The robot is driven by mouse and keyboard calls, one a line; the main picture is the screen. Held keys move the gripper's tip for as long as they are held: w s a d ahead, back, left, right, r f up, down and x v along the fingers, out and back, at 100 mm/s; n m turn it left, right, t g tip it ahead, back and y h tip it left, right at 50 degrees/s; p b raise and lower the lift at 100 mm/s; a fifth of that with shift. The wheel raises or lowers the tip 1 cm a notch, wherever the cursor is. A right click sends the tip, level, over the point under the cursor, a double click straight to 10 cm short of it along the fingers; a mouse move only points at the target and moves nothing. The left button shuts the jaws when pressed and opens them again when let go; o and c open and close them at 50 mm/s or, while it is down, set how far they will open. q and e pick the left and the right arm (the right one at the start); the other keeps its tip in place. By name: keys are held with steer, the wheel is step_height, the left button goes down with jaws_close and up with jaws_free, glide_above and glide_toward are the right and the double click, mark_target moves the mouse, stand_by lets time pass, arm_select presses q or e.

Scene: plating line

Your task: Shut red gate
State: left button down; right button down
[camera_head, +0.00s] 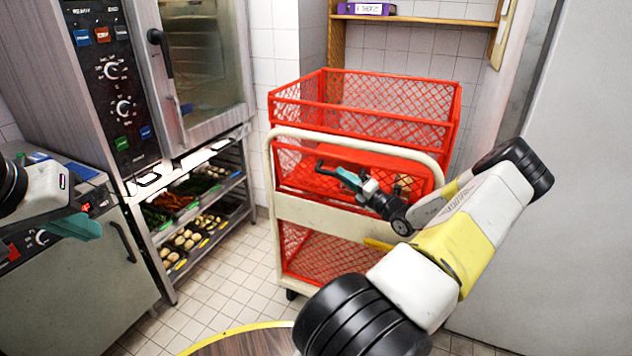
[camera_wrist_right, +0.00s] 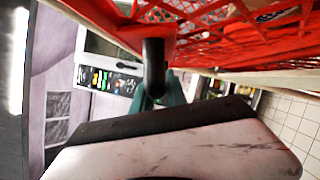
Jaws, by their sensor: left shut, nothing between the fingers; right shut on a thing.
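The red gate (camera_head: 385,160) is a panel at the front of the red mesh trolley (camera_head: 362,124), behind the cream push bar. It looks tilted rather than upright, but its exact angle is hard to tell. A black handle (camera_head: 324,170) sits at its left part. My right gripper (camera_head: 346,178) is shut on this handle, and my right arm hides part of the trolley. In the right wrist view the black handle (camera_wrist_right: 153,66) stands at the teal fingers, under the red mesh. My left gripper (camera_head: 84,227) is shut and empty at the far left, away from the gate.
A steel oven (camera_head: 195,60) stands above a rack of food trays (camera_head: 190,215) left of the trolley. A low cabinet (camera_head: 85,275) is at the left. A round wooden table top (camera_head: 245,342) shows at the bottom. Tiled floor (camera_head: 225,290) lies clear between.

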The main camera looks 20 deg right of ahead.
mark_target(351, 167)
steer(key=shift+w+d+r+m, duration=0.3)
steer(key=shift+w+d+m, duration=0.15)
steer(key=shift+d, duration=0.1)
steer(key=shift+w+d+r+m, duration=0.25)
steer(key=shift+w+d+m, duration=0.1)
steer(key=shift+w+d, duration=0.15)
steer(key=shift+w+d+r, duration=0.2)
steer(key=shift+w+d, duration=0.25)
steer(key=shift+d, duration=0.35)
steer(key=c, duration=1.3)
jaws_free()
steer(key=shift+w, duration=0.1)
steer(key=shift+v, duration=3.9)
steer(key=shift+r, duration=0.1)
steer(key=shift+a, duration=0.2)
